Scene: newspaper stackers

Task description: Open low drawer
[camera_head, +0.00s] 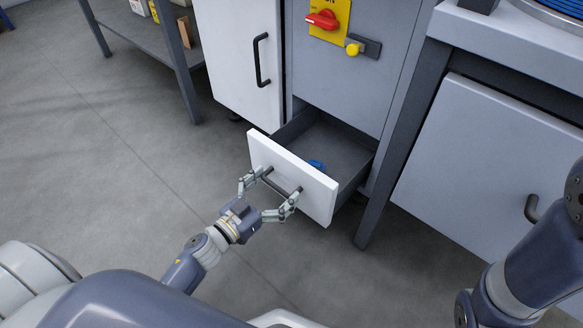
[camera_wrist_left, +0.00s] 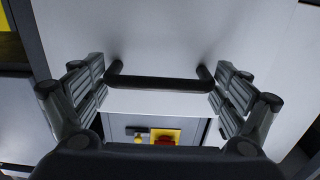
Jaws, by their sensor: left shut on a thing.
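The low drawer (camera_head: 345,150) stands pulled out from the grey cabinet, with its white front (camera_head: 316,197) well clear of the cabinet. Its dark bar handle (camera_head: 282,185) is on that front, and it also shows in the left wrist view (camera_wrist_left: 160,83). My left gripper (camera_head: 271,193) is at the handle, with one finger at each end of the bar. The fingers are spread along the bar's length and hold it. A small blue object (camera_head: 317,165) lies inside the drawer. My right gripper is out of view; only part of my right arm shows at the right.
A red switch (camera_head: 322,19) on a yellow plate is above the drawer. A white cabinet door (camera_head: 238,55) with a black handle stands to the left. A workbench (camera_head: 495,140) with a light door stands at the right, and a dark-legged table (camera_head: 140,35) at the upper left. The floor at left is clear.

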